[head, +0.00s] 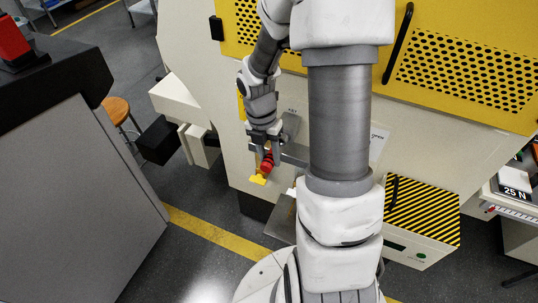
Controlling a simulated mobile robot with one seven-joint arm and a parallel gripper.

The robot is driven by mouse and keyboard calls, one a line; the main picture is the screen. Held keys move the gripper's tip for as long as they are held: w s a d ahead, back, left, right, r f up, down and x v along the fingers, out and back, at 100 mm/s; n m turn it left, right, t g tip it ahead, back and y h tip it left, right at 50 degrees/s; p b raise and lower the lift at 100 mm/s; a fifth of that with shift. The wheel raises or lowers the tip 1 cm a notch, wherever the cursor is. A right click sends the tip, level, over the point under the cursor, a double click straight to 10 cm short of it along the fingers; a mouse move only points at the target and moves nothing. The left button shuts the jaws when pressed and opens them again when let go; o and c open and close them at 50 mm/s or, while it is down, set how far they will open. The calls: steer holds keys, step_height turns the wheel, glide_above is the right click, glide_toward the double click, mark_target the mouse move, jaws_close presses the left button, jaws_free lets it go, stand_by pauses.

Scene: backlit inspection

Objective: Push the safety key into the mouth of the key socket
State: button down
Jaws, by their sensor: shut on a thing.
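My gripper (265,158) is in the middle of the head view, fingers pointing down, in front of the cream machine. It is shut on a small red piece, apparently the safety key (267,162), which shows at the fingertips. A yellow piece (258,180) shows just below the red one; I cannot tell whether it is part of the key. A grey fitting (291,126) on the machine front, under a small label, stands right behind and to the right of my gripper. It may be the key socket, but its mouth is not visible. Contact between key and socket cannot be judged.
The cream machine (215,90) with yellow perforated panels (465,70) fills the back. A black-and-yellow striped box (425,210) stands at right. A dark-topped grey cabinet (80,190) stands at left. Open floor with a yellow line (215,233) lies between.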

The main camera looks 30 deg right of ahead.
steer(key=shift+w+d, duration=0.15)
steer(key=shift+d, duration=0.05)
steer(key=shift+w+d+p, duration=0.95)
steer(key=shift+d, duration=0.3)
steer(key=shift+c, duration=2.2)
jaws_free()
steer(key=shift+a, duration=0.1)
